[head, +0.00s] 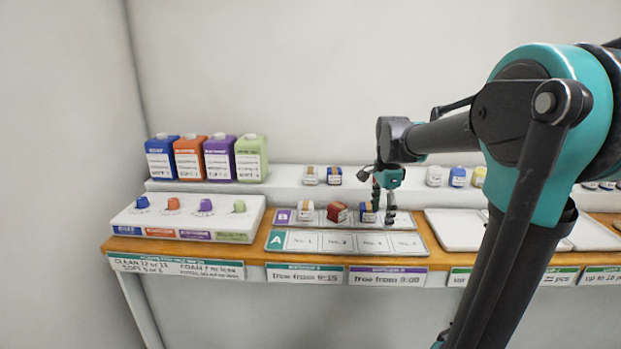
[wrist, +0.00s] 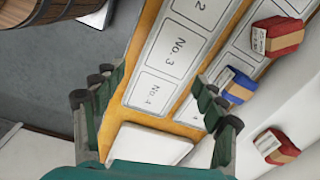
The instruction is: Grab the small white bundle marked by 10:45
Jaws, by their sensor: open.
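A small white bundle with a tan band (head: 306,210) sits at the left end of row B on the board. Another small white bundle (head: 311,175) stands on the raised ledge behind it. Their tags are too small to read, so I cannot tell which is marked by 10:45. Neither is in the wrist view. My gripper (head: 383,203) is open and empty, right of both, close to the blue bundle (head: 368,212) in row B. In the wrist view, the open fingers (wrist: 158,80) are over the No. 3 and No. 4 spaces, beside the blue bundle (wrist: 238,86).
A red bundle (head: 337,212) sits between the white and blue ones. A blue bundle (head: 335,175) stands on the ledge; a red one (wrist: 277,147) shows in the wrist view. Row A (head: 345,242) is empty. Coloured jugs (head: 219,158) stand left; white trays (head: 455,230) lie right.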

